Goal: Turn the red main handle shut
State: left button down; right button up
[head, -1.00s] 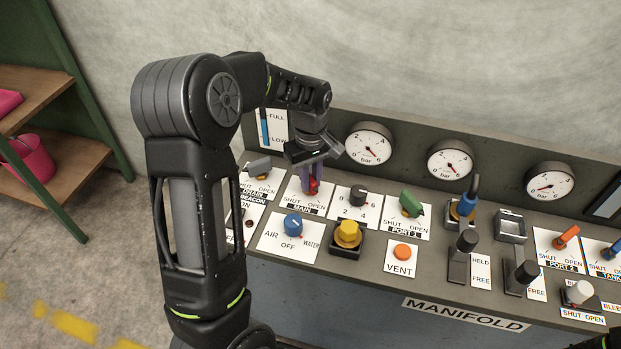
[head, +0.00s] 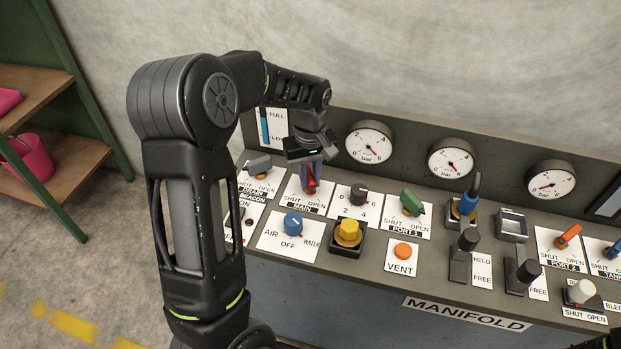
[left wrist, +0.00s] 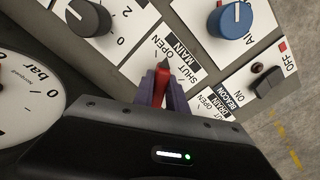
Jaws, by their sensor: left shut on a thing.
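The red main handle (head: 311,182) stands on the white MAIN plate (head: 301,200), marked SHUT and OPEN, at the left of the panel. My left gripper (head: 311,174) points down onto it and is shut on it, with purple fingers on both sides. In the left wrist view the red handle (left wrist: 162,82) shows between the purple fingers (left wrist: 162,92), its narrow tip towards the plate's lettering. The gripper body hides the rest of it. I cannot tell its exact angle from the marks. My right gripper is not in view.
Close by are the grey drain handle (head: 259,165), a black knob (head: 358,196), a blue selector (head: 293,223) and a yellow knob (head: 347,233). Gauges (head: 370,142) stand on the upright back panel. A green handle (head: 411,203) lies further right.

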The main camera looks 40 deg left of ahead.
pick_arm(q)
jog(key=m, duration=0.3)
jog(key=shift+a+m+b, duration=0.1)
jog(key=shift+m+b, duration=0.2)
jog(key=shift+b, duration=0.05)
jog(key=m, duration=0.4)
jog(key=shift+s+a+m+b, duration=0.1)
jog(key=shift+a+m+b, duration=0.05)
jog(key=shift+m+b, duration=0.2)
jog(key=m, duration=0.3)
jog(key=shift+a+m, duration=0.15)
jog(key=shift+m, duration=0.1)
jog(key=shift+a+m+b, duration=0.1)
jog(key=shift+m+b, duration=0.2)
jog(key=shift+m, duration=1.6)
jog(key=c, duration=1.3)
grip_release()
jog(key=shift+c, duration=0.2)
jog(key=shift+r+b, duration=0.4)
jog(key=shift+r, duration=3.5)
